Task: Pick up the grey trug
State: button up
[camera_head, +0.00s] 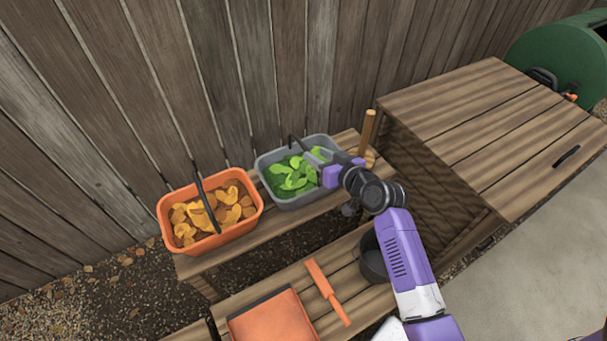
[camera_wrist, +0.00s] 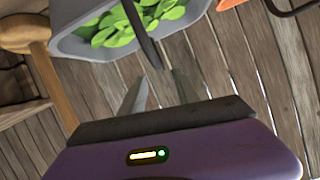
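The grey trug (camera_head: 268,192) stands on the wooden bench, full of green leaves (camera_head: 292,178). Its dark handle (camera_head: 300,145) rises at the back and runs toward my gripper (camera_head: 318,160), which is above the right part of the trug. In the wrist view, the trug (camera_wrist: 85,45) is at the top and its handle (camera_wrist: 143,38) ends near the gap between my fingertips (camera_wrist: 160,78). The two fingers are apart, with nothing visibly clamped. I cannot tell whether the handle lies between them in depth. My wrist hides part of the trug's right side.
An orange trug (camera_head: 238,236) with orange-brown contents stands left on the bench. A wooden handle (camera_head: 367,132) stands upright right of the grey trug. A dark pot (camera_head: 372,262), an orange dustpan (camera_head: 272,318) and an orange-handled tool (camera_head: 327,292) lie in front. A plank fence (camera_head: 215,90) closes the back.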

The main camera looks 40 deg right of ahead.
aim_at(304, 146)
jog(key=shift+x, duration=1.55)
jog(key=shift+p+x, duration=0.3)
jog(key=shift+x, duration=2.3)
jog(key=shift+c, duration=0.2)
jog(key=shift+s, duration=0.1)
grip_shut()
